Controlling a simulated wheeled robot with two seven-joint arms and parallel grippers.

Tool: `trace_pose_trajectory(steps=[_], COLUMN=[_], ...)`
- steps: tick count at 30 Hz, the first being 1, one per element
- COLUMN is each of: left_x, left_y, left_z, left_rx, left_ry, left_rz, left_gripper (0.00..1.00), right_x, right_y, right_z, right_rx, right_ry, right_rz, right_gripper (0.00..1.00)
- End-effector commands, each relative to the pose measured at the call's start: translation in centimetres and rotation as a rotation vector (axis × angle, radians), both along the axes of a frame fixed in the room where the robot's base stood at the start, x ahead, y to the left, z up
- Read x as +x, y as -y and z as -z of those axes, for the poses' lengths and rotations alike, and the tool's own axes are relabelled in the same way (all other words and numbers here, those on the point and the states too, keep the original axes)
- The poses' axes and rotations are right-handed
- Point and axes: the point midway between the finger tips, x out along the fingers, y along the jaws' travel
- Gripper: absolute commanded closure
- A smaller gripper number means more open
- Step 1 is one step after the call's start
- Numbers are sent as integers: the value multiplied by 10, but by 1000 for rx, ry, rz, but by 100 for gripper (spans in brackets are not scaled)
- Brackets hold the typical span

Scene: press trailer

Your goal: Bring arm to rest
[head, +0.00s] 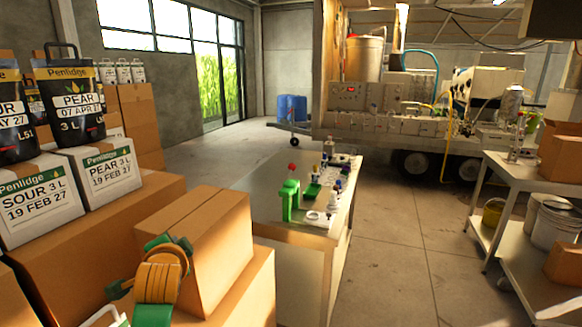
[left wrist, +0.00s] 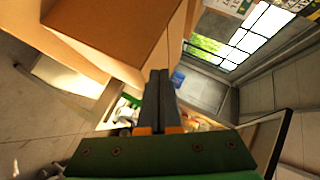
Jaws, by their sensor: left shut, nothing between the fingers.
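My left gripper (left wrist: 159,74) shows in the left wrist view, with its two dark fingers together and nothing between them. A cardboard box (left wrist: 110,35) fills the upper left of that view, beside the fingertips; I cannot tell how wide the gap is. In the head view, a green and orange part that looks like my left arm is low at the left, in front of a cardboard box (head: 222,235). The left fingertips cannot be made out there. My right gripper is in neither view.
Stacked cartons and Penlidge packs (head: 100,170) crowd the left. A white table (head: 262,190) with a green hand press (head: 290,199) and small items stands in the middle. A shelf cart (head: 520,172) is at the right. Bare floor (head: 400,260) lies between them. The trailer (head: 375,125) is behind.

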Motion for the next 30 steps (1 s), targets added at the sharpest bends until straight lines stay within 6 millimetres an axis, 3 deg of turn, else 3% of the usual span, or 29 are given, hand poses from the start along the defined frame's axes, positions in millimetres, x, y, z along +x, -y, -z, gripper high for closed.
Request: trace_pose_trajectory(steps=[8,15,21,27,29,30], left_x=[-56,-150,-235,-311,-334,-335], left_y=[15,37,57,74,80,81], left_z=[109,203,247,267,269,280], left_rx=[-228,-483,-660,-800,-838,-843], left_ry=[-138,-316,-463,-599,-639,-649], left_rz=[-46,-143,-252,-372,-410,-422], left_gripper=[100,100,100,100,100,100], right_x=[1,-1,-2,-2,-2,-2], right_y=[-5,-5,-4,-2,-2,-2], right_z=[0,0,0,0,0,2], right_rx=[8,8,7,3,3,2], right_ry=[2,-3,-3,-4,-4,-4], right_rz=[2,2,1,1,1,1], right_gripper=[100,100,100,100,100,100])
